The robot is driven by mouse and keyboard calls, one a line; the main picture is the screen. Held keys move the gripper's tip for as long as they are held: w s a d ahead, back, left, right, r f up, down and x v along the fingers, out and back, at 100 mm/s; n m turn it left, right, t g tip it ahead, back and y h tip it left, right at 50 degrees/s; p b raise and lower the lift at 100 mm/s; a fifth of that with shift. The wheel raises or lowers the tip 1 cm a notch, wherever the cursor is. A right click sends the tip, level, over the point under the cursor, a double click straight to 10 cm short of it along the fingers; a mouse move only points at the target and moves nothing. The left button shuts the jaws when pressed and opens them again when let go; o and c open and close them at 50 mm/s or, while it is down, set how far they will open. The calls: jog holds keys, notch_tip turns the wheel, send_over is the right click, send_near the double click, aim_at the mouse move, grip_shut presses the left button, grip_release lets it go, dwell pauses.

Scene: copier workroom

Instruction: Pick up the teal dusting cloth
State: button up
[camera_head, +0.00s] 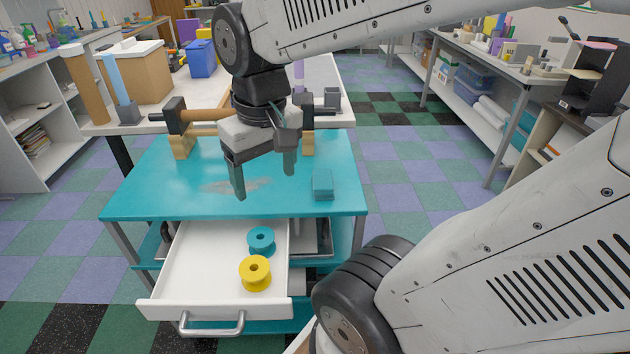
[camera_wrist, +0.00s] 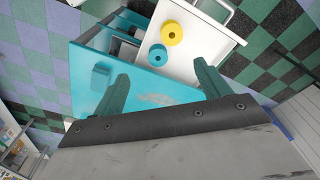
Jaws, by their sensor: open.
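The teal dusting cloth (camera_head: 322,184) looks like a small folded block lying flat on the right part of the teal tabletop (camera_head: 160,195). In the wrist view the cloth (camera_wrist: 101,77) is at the left, just outside the left finger. My gripper (camera_head: 265,183) is open and empty above the middle of the tabletop, to the left of the cloth. Its two fingers also show in the wrist view (camera_wrist: 163,76), spread apart with bare tabletop between them. Nothing hides the cloth in the head view.
A white drawer (camera_head: 190,303) stands open at the front, holding a teal spool (camera_head: 261,240) and a yellow spool (camera_head: 255,272). A wooden rolling-pin-like bar (camera_head: 205,115) on stands lies along the tabletop's back. A white table (camera_head: 100,125) stands behind. The tabletop around the cloth is clear.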

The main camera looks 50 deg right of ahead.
jog(key=w+d+f+m, duration=0.3)
jog(key=w+d, duration=0.2)
jog(key=d, duration=0.2)
jog(key=m+g, duration=0.1)
jog(key=m, duration=0.3)
send_over(323, 182)
notch_tip(323, 182, down, 11)
jog(key=shift+f, duration=0.15)
notch_tip(323, 182, down, 6)
jog(key=shift+s+a+f, duration=0.1)
jog(key=shift+f, duration=0.6)
jog(key=c, duration=1)
